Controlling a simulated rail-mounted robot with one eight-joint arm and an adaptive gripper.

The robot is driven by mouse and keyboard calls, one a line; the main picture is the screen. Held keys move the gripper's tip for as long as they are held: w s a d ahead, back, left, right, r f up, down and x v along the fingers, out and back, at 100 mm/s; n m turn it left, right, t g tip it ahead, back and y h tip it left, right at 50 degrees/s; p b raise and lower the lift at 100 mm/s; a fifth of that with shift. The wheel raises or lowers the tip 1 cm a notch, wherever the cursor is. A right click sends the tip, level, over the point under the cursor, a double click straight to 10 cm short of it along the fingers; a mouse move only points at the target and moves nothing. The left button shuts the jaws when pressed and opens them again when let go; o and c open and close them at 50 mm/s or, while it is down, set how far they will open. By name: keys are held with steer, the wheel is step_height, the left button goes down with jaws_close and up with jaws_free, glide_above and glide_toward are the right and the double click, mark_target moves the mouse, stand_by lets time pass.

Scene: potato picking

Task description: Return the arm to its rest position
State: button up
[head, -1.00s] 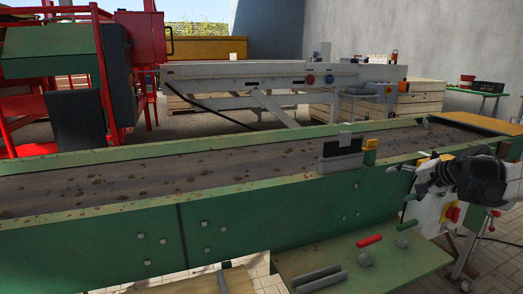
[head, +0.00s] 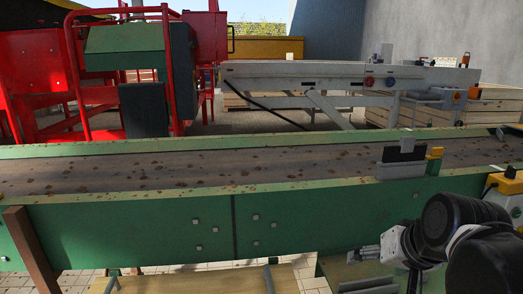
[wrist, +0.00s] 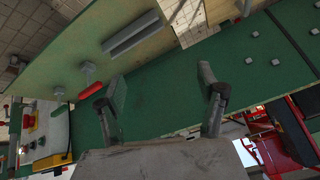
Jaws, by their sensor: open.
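My gripper (head: 362,255) is at the lower right of the head view, in front of the green side of the conveyor (head: 160,220), with my black and white arm links behind it. In the wrist view my gripper (wrist: 162,92) shows two dark fingers spread apart, with nothing between them. Beyond the fingers, the wrist view shows the conveyor's green side panel (wrist: 170,100). The conveyor's dirt-speckled belt (head: 250,168) carries no clear potatoes in the head view.
A grey and black block (head: 401,160) stands on the conveyor's near edge. A red handle (wrist: 90,90) and grey bars (wrist: 131,35) sit on a green surface in the wrist view. Red machinery (head: 90,85) and a white conveyor frame (head: 300,75) stand behind.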

steer(key=s+a+f+n, duration=0.3)
steer(key=s+a+f, duration=0.1)
steer(key=s, duration=0.3)
step_height(320, 180, up, 17)
steer(key=p, duration=1.6)
steer(key=shift+w+d+h+p, duration=0.15)
steer(key=shift+d+h+p, duration=0.1)
steer(key=shift+h+p, duration=0.15)
steer(key=shift+r, duration=0.1)
